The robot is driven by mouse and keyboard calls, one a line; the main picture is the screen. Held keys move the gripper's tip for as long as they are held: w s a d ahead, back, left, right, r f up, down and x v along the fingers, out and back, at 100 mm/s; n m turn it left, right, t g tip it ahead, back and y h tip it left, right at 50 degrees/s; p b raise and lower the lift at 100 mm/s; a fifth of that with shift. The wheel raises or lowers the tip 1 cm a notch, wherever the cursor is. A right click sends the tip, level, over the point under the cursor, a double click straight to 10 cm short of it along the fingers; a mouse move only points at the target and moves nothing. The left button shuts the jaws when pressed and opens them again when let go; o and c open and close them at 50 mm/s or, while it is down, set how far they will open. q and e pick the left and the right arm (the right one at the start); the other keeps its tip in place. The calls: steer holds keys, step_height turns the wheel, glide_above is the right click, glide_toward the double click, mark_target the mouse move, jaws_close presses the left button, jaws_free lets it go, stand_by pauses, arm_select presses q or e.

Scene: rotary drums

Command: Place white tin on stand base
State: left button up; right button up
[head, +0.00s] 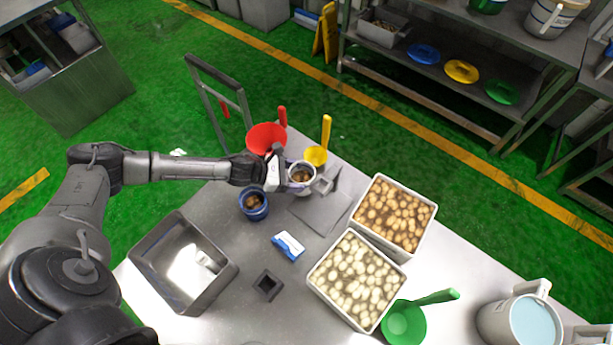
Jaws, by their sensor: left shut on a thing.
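The white tin (301,188) holds brown contents and is in my left gripper (296,177), near the far edge of the table. The gripper is shut on it. A flat grey plate (318,213), which looks like the stand base, lies just in front of the tin, toward the camera. A short upright piece (335,177) shows at its far side. The tin appears just beyond the plate's far-left edge; I cannot tell its height above the table. My right gripper is not in view.
A blue tin (254,205) stands left of the plate. Red (266,139) and yellow (316,156) scoops lie behind. Two potato trays (408,251) (352,318) are at right, with a green scoop (405,325). A grey bin (160,272), blue-white item (288,246) and dark square holder (268,285) are in front.

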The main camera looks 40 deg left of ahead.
mark_target(307, 177)
arm_select(q)
steer(key=w+d, duration=0.2)
steer(key=shift+w+d+f, duration=0.15)
steer(key=shift+w+f, duration=0.05)
steer(key=shift+w, duration=0.1)
steer(key=shift+f, duration=0.3)
steer(key=shift+s+f, duration=0.1)
steer(key=shift+s, duration=0.05)
steer(key=shift+f, duration=0.15)
steer(key=o, duration=1.1)
